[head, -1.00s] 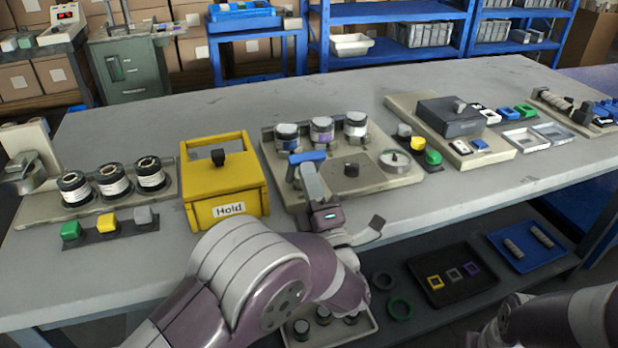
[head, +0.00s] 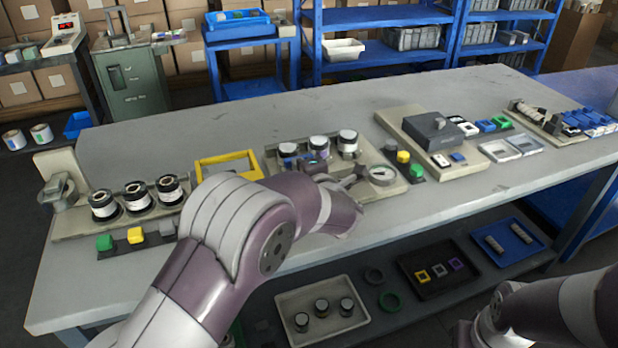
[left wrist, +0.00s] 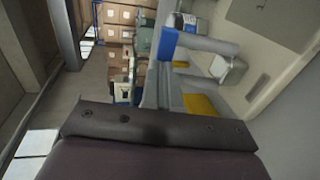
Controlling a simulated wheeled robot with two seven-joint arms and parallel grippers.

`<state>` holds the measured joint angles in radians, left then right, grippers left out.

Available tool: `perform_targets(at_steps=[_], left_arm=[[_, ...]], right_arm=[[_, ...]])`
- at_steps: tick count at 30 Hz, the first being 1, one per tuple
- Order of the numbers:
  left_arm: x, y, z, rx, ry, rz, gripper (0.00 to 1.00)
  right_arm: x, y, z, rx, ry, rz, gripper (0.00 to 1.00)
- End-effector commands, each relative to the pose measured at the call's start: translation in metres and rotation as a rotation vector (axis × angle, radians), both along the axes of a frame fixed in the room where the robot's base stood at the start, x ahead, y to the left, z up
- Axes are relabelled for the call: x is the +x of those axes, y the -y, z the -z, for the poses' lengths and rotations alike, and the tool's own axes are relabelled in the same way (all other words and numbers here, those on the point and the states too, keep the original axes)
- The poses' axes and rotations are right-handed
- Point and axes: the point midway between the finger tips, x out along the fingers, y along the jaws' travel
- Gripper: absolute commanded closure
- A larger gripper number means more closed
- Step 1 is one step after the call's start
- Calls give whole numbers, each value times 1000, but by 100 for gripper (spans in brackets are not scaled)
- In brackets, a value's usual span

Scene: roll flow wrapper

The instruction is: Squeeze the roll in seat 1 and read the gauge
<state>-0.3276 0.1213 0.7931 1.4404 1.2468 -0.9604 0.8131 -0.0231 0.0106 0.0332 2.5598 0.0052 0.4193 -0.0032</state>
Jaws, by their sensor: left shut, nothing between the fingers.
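Seat numbers are not readable. A round white gauge (head: 383,175) sits at the fixture's right end; its reading is too small to make out. My right gripper is out of view.
A yellow box (head: 227,163) stands left of the fixture, partly behind my arm. Three more rolls (head: 136,196) stand farther left, behind green, yellow and grey buttons (head: 136,236). A dark grey block (head: 433,130) stands to the right. The table's back strip is clear.

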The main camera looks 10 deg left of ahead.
Motion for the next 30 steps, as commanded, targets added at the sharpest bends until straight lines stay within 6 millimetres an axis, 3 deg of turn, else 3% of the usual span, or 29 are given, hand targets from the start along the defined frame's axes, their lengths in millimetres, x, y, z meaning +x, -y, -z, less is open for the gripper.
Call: perform_targets(at_steps=[1,6,30], left_arm=[[2,-2,-6,-15,-23,-1,100],[9,-6,-3,-47,-71,-1,100],[17,-12,-2,-43,-65,-2,100]], right_arm=[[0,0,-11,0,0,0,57],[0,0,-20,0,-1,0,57],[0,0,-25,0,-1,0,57]])
